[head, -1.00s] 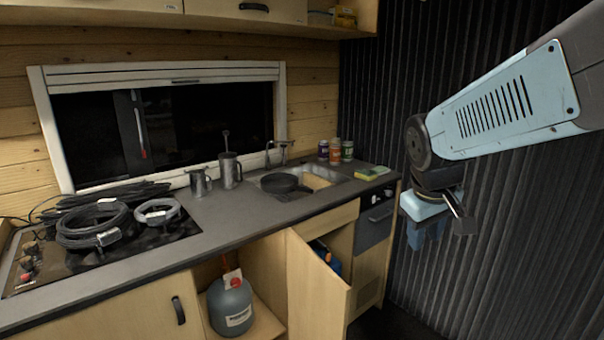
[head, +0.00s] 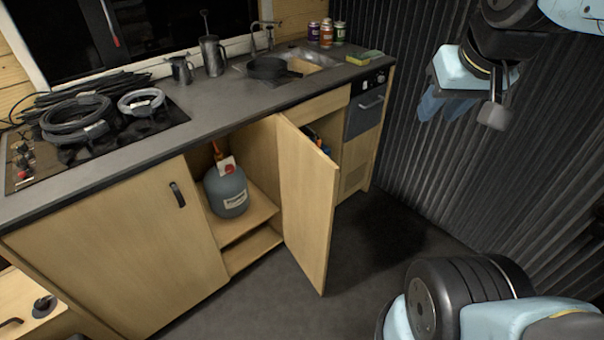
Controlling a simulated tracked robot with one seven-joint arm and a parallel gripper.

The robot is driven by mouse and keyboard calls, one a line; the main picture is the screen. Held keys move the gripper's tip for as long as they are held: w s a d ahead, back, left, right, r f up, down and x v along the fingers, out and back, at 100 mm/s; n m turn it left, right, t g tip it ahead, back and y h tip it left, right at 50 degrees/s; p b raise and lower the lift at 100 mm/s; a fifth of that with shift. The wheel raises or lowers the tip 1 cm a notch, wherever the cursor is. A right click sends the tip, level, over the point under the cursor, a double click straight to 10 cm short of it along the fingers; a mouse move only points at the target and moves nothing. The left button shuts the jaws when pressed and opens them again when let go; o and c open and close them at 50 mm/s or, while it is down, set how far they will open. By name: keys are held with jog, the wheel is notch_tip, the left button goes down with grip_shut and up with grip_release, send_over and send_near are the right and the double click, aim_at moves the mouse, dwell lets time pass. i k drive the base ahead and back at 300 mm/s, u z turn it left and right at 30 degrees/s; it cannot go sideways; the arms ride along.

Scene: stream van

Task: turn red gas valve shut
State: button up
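A grey gas bottle (head: 227,190) with a white label stands on the shelf of the open cupboard under the counter. A small red and white part (head: 227,165) sits at its top, and an orange hose (head: 217,148) rises behind it. I cannot tell whether the red part is the valve or how it is turned. My gripper (head: 440,105) hangs at the upper right in front of the dark ribbed wall, far from the bottle. Its blue fingers point down and look empty; their opening is not clear.
The cupboard door (head: 305,200) stands open to the right of the bottle, between it and my gripper's side. Coiled cables (head: 75,118) lie on the hob. A pan (head: 270,69) sits at the sink. Dark floor (head: 375,245) is free in front.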

aim_at(229, 169)
jog(key=z, duration=1.35)
jog(key=i, duration=2.2)
jog(key=u, duration=1)
jog(key=i, duration=0.15)
jog(key=u, duration=2.65)
